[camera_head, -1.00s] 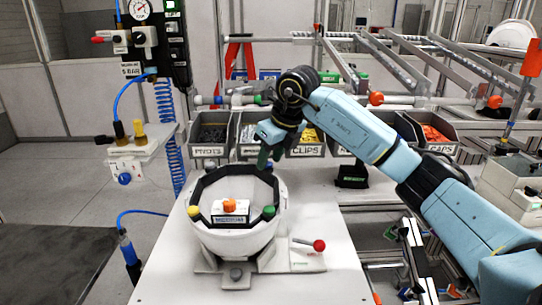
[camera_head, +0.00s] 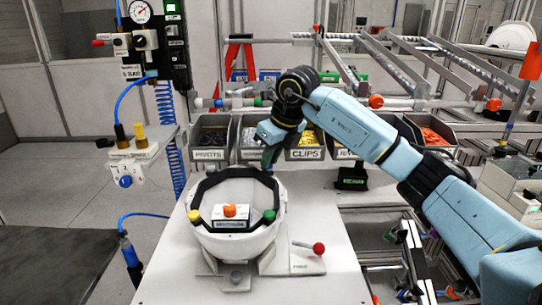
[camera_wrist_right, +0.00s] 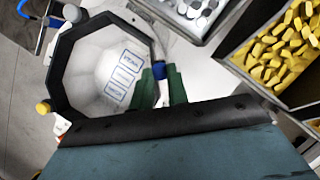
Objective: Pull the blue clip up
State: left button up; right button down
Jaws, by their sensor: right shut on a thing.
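The white helmet shell (camera_head: 236,240) sits upright in a holder on the table, with a black band around its rim. A yellow, a green and an orange piece show at its front. My right gripper (camera_head: 266,162) is at the shell's far right rim, pointing down. In the right wrist view its green fingers (camera_wrist_right: 161,80) are closed on the blue clip (camera_wrist_right: 158,71), which is at the shell's black rim. I cannot tell whether the clip still touches the rim. The clip is hidden in the head view. My left gripper is not in view.
Grey bins stand behind the shell, including one labelled CLIPS (camera_head: 305,153) with yellow pieces. A red-knobbed lever (camera_head: 318,249) is at the shell's right. A gauge panel with blue hoses (camera_head: 168,130) stands at the left. The table front (camera_head: 290,292) is clear.

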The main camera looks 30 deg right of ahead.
jog(key=c, duration=1.3)
grip_release()
jog(key=shift+r, duration=0.2)
jog(key=v, duration=1.3)
jog(key=shift+s+d+r, duration=0.1)
jog(key=shift+s+r, duration=0.05)
